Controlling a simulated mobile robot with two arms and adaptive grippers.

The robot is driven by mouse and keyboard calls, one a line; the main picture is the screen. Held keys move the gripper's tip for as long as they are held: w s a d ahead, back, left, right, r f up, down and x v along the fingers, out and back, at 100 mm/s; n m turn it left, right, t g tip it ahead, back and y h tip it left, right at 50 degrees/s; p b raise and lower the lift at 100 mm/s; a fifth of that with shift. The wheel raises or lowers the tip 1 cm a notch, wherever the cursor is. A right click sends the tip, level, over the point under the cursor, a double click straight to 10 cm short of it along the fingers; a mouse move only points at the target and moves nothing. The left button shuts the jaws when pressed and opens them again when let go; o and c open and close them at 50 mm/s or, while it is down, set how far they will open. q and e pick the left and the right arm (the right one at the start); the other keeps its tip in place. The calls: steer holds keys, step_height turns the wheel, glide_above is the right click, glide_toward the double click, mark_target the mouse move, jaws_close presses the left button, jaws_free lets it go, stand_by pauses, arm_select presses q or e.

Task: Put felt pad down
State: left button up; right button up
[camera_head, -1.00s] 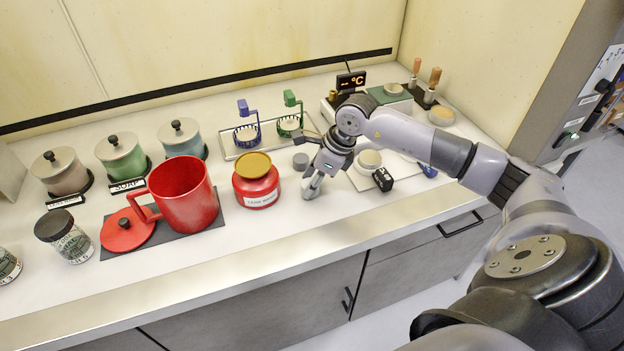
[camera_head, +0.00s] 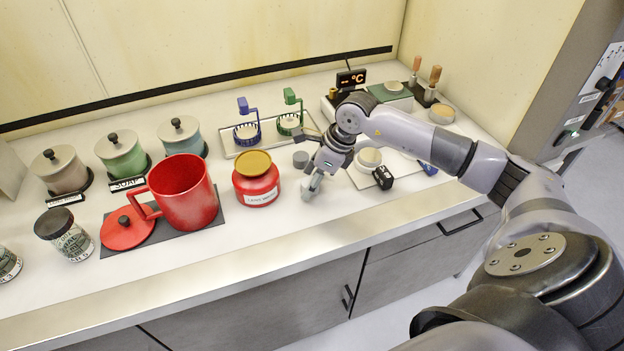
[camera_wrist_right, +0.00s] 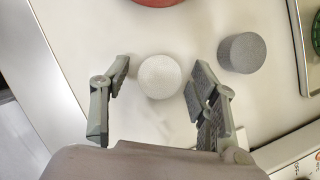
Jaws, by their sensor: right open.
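A pale, round, speckled piece, which looks like the felt pad (camera_wrist_right: 159,77), lies on the white counter in the right wrist view. My right gripper (camera_head: 311,188) is open in the head view, low over the counter to the right of the red jar. In the wrist view its two fingers (camera_wrist_right: 160,88) stand on either side of the pale piece, with a gap showing at each side. In the head view the fingers make the pale piece hard to pick out. My left gripper is not in view.
A grey cylinder (camera_wrist_right: 242,53) stands close to the right finger; it also shows in the head view (camera_head: 300,160). The red jar (camera_head: 257,182) and red mug (camera_head: 184,196) stand left. A black block (camera_head: 383,177) is right. The counter's front strip is clear.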

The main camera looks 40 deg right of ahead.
steer(key=shift+s+d+r+b, duration=0.1)
steer(key=shift+d+r+b, duration=0.05)
steer(key=shift+r+b, duration=0.25)
steer(key=b+v, duration=0.2)
steer(key=v, duration=0.9)
steer(key=shift+r, duration=0.15)
